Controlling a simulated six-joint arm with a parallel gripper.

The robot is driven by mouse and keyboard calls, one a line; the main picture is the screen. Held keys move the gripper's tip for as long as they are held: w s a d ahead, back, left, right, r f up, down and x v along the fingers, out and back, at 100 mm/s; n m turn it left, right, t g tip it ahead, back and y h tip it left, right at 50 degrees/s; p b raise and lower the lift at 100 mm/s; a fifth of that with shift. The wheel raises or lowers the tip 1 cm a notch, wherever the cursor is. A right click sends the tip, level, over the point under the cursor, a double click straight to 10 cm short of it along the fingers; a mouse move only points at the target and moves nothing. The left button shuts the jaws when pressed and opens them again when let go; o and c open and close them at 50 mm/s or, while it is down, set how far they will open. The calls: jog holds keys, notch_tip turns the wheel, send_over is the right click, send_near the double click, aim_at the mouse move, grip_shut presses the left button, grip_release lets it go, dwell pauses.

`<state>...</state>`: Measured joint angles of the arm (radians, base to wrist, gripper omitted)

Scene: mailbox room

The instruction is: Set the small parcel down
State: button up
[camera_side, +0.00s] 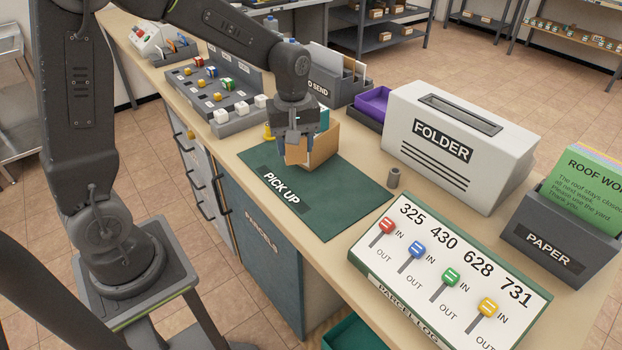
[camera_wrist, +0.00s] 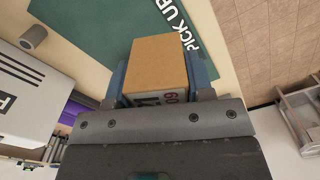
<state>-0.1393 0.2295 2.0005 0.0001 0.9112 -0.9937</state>
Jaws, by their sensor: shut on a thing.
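The small parcel is a brown cardboard box (camera_side: 319,148) with a pale label and dark print on one face in the wrist view (camera_wrist: 158,72). My gripper (camera_side: 297,148) is shut on it, with one finger on each side in the wrist view (camera_wrist: 160,80). The parcel is over the far part of the green mat marked PICK UP (camera_side: 330,205). Its lower edge is close to the mat; I cannot tell whether it touches. The mat also shows in the wrist view (camera_wrist: 100,30).
The FOLDER box (camera_side: 455,140) stands right of the mat, with a small grey cylinder (camera_side: 393,178) between them. The parcel log board (camera_side: 450,265) lies in front. A grey rack with coloured cubes (camera_side: 215,85) is behind at the left. The mat's near part is clear.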

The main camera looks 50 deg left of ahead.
jog(key=w+r+m, duration=0.2)
jog(key=w+m, duration=0.4)
jog(key=m, duration=1)
jog(key=shift+w+d, duration=0.15)
jog(key=shift+w, duration=0.15)
jog(key=f+n, duration=0.1)
jog(key=f, duration=0.2)
jog(key=f+n, duration=0.1)
jog(key=f, duration=0.2)
jog(key=w+d+f+n, duration=0.1)
jog(key=f, duration=0.2)
jog(key=shift+f, duration=2.15)
